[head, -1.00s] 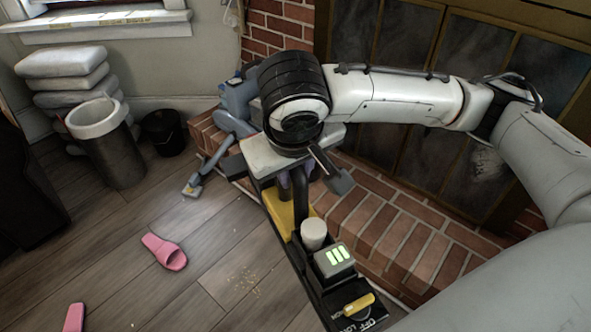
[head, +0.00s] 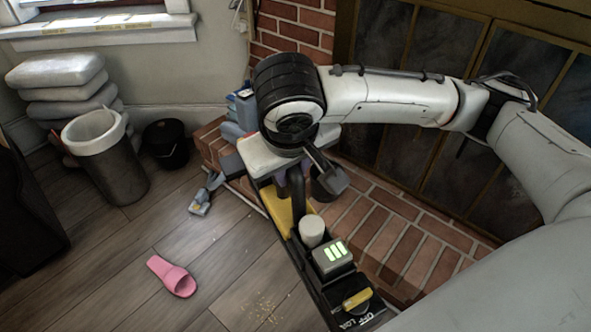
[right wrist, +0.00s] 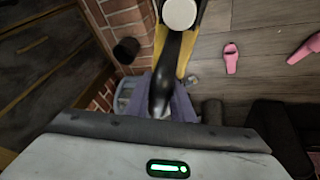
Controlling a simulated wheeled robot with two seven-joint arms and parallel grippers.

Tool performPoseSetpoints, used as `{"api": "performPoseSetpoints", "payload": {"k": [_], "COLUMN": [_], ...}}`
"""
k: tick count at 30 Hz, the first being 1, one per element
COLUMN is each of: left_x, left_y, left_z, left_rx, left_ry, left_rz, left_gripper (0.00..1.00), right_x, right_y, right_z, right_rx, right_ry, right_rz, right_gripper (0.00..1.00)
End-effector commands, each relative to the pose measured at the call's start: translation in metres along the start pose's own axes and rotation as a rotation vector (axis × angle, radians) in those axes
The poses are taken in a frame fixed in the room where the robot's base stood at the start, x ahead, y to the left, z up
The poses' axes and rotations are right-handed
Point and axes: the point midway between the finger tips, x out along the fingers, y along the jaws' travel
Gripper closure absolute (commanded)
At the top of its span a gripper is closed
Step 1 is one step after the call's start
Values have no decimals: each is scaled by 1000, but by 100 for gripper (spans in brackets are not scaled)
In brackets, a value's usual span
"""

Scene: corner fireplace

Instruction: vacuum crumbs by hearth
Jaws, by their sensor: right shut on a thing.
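Pale crumbs (head: 262,307) lie scattered on the wood floor near the bottom of the head view, left of the vacuum. A black and yellow hand vacuum (head: 290,212) hangs from my right gripper (head: 291,180). Its lit green bars face up, with a yellow switch (head: 357,299) and the words OFF and LOW beside it. In the right wrist view the purple-grey fingers (right wrist: 163,103) close around the vacuum's black handle (right wrist: 172,66). My wrist hides part of the grip in the head view. The nozzle end cannot be made out. My left gripper is out of view.
The brick hearth (head: 395,235) runs close along the right of the vacuum. A pink slipper (head: 172,276) lies on open floor. A small grey-blue item (head: 203,199) lies near the hearth. A black bucket (head: 167,144), tall bin (head: 105,160) and stacked cushions (head: 60,72) stand behind.

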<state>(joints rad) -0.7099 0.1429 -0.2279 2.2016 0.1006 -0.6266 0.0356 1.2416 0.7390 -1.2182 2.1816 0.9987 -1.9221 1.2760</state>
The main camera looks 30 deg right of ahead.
Motion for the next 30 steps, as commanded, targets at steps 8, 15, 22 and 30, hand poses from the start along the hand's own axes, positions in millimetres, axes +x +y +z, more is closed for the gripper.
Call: {"api": "performPoseSetpoints", "payload": {"k": [8, 15, 22, 30], "left_x": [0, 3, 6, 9], "left_y": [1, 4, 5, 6], "left_z": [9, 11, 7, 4], "left_rx": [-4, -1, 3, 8], "left_ry": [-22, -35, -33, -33], "left_rz": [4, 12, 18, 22], "left_gripper": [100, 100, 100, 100], "right_x": [58, 140, 220, 306], "right_y": [-42, -70, -72, -54], "right_z": [-2, 5, 33, 98], "right_rx": [-117, -249, -351, -468], "right_ry": [24, 53, 76, 99], "right_rz": [-59, -116, -161, -211], "right_gripper": [100, 100, 100, 100]}}
